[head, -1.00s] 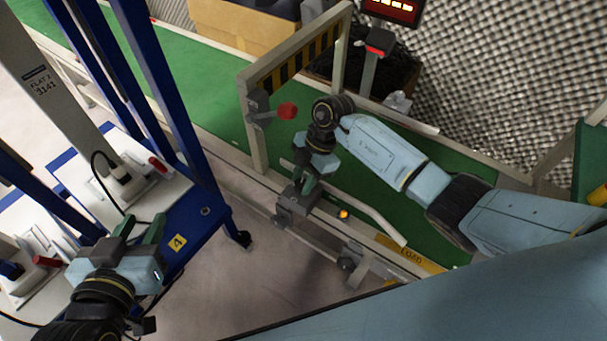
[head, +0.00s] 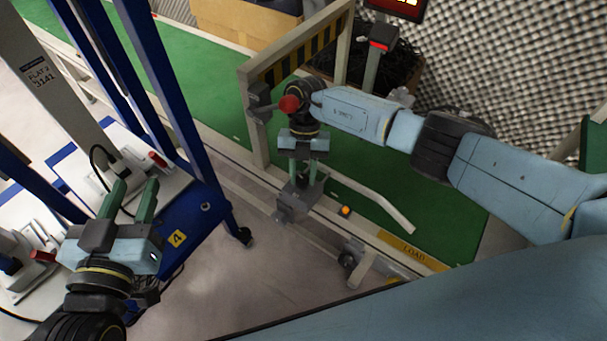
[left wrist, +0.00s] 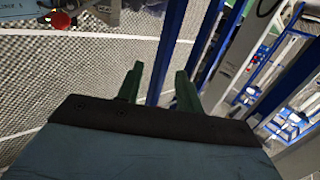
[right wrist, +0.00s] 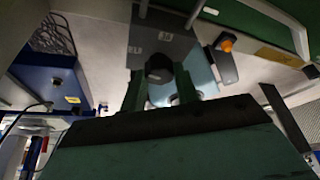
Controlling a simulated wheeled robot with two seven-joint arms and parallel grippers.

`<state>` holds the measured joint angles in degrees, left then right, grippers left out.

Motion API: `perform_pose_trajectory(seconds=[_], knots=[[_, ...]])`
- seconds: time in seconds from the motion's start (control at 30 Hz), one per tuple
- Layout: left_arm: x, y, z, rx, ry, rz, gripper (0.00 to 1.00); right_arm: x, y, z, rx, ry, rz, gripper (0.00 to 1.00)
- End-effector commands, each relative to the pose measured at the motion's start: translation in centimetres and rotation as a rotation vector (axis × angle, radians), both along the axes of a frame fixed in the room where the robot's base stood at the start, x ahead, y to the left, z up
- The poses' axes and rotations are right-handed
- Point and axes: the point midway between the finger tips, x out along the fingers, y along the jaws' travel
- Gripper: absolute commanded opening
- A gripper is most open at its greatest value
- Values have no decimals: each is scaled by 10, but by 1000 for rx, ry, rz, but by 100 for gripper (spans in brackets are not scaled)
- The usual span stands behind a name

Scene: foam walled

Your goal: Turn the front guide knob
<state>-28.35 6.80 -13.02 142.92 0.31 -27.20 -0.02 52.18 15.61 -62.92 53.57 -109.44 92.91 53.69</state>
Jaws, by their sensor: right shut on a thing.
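A dark round knob (right wrist: 158,68) shows between my right fingers in the right wrist view, on a grey block. In the head view this grey block (head: 292,207) sits on the rail at the front edge of the green conveyor. My right gripper (head: 303,178) points down onto the block and is shut on the knob, which its fingers mostly hide there. My left gripper (head: 133,183) is open and empty beside the blue frame at the left. Its two green fingers also show apart in the left wrist view (left wrist: 158,85).
A red knob (head: 289,104) sits on the striped gate (head: 250,120) close to my right wrist. A pale guide bar (head: 372,200) and an orange button (head: 345,211) lie right of the block. The blue-framed cart (head: 190,215) stands left; bare floor lies between.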

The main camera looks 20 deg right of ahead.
Motion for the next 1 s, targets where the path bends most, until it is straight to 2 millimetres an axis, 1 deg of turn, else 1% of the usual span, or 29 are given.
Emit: perform_pose_trajectory(seconds=[0.2, 0.33, 0.5, 0.7, 1.0], knots=[[0, -6, 29, -55, -176, -13, 36, 0, 0, -1, -3, 1, 166, 7], [-2, -8, 42, -79, -255, -18, 36, 0, 1, -1, -3, 1, 238, 7], [-5, -9, 54, -100, -322, -22, 36, 0, 1, -1, -3, 2, 303, 7], [-7, -9, 60, -112, -358, -24, 36, 0, 1, 0, -2, 2, 338, 7], [-7, -9, 62, -113, -364, -25, 36, 0, 2, 0, -2, 3, 343, 7]])
